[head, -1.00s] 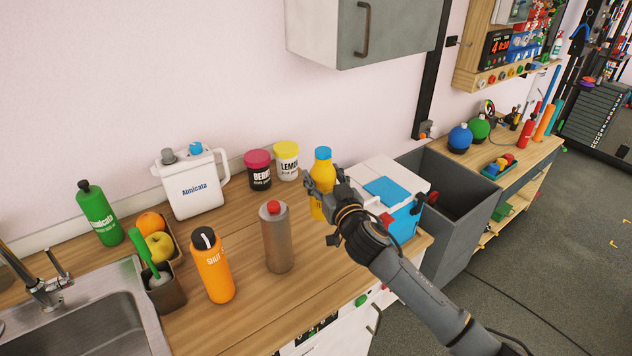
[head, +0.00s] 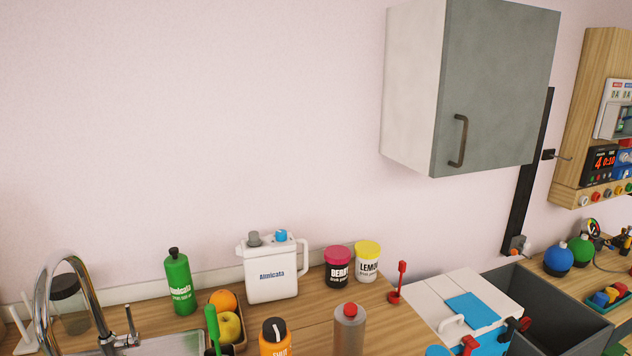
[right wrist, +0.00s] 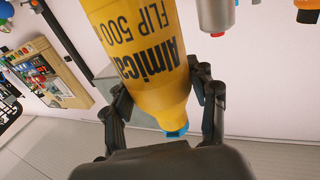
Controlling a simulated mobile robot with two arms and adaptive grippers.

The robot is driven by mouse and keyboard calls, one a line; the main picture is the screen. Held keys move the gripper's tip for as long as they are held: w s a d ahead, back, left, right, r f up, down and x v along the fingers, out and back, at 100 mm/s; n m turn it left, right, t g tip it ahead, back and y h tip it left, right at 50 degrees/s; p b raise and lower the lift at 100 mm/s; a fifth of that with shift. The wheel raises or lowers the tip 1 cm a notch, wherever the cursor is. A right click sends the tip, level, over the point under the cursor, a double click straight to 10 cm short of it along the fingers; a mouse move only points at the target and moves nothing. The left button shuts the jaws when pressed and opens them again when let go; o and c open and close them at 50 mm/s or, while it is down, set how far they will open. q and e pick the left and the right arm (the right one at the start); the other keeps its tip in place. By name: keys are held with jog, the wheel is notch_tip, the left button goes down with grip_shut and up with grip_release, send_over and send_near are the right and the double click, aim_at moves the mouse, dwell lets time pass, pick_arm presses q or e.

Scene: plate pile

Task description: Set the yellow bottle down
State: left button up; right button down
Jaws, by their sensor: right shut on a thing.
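The yellow bottle (right wrist: 150,62) fills the middle of the right wrist view, with its lettering upside down and its blue cap (right wrist: 174,131) toward the bottom. My right gripper (right wrist: 161,85) is shut on it, one finger at each side. My left gripper is in neither view.
The wooden counter (head: 385,327) holds a grey bottle with red cap (head: 349,330), an orange bottle (head: 275,347), two tubs (head: 338,270), a white jug (head: 271,273) and a green bottle (head: 181,283). A white-and-blue cooler (head: 440,288) stands at right. A grey cabinet (head: 495,90) hangs above.

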jog(key=s+f, duration=0.2)
jog(key=s, duration=0.7)
jog(key=shift+d+f, duration=0.2)
jog(key=shift+f, duration=0.15)
jog(key=shift+w, duration=0.1)
jog(key=w+a+r+n+y, duration=0.25)
jog(key=w+a+r, duration=0.35)
jog(key=w+r, duration=0.4)
jog(key=w+d+f+p, duration=0.3)
jog(key=w+d+f, duration=0.1)
jog(key=w+f, duration=0.9)
jog(key=shift+w, duration=0.3)
jog(key=shift+m+y, duration=0.25)
